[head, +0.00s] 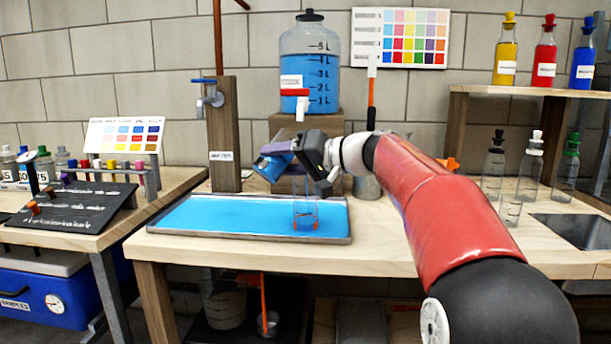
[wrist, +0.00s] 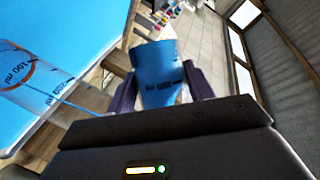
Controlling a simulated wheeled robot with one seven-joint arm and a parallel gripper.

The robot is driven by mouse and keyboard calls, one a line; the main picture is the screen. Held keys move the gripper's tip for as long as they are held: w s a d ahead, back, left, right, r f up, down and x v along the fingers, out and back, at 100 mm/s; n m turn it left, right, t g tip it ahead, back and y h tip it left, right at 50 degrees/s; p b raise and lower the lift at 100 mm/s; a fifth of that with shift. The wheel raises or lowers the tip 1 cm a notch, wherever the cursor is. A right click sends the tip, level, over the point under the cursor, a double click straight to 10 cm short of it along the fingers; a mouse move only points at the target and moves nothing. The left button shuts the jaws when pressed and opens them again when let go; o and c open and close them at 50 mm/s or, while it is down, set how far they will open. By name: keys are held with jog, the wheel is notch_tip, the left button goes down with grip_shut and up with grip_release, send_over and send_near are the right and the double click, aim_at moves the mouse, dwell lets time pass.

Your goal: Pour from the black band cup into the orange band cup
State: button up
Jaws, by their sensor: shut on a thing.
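The black band cup (head: 270,167) is a clear cup that looks blue inside, with dark markings. My gripper (head: 288,156) is shut on it and holds it strongly tilted above the tray. In the wrist view the cup (wrist: 160,72) sits between my two dark fingers (wrist: 158,90). The orange band cup (head: 306,214) is clear with an orange ring and stands upright on the blue tray, below and slightly right of the held cup. It also shows at the left of the wrist view (wrist: 30,78). A thin blue line shows beside it there; I cannot tell whether it is liquid.
The shallow tray (head: 190,216) is blue inside and lies on the wooden bench (head: 375,250). A wooden post with a tap (head: 223,135) stands behind it. A large blue-filled jug (head: 310,68) stands on a block behind my gripper. Several bottles stand at right.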

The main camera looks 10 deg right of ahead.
jog(key=shift+f+m+y, duration=0.25)
jog(key=shift+m+y, duration=0.15)
jog(key=shift+m, duration=0.2)
dwell(1.2)
jog(key=shift+a+r+m+t+y+p, duration=0.1)
jog(key=shift+r+m+t+y+p, duration=0.3)
jog(key=shift+m+p, duration=0.45)
dwell(1.7)
dwell(0.3)
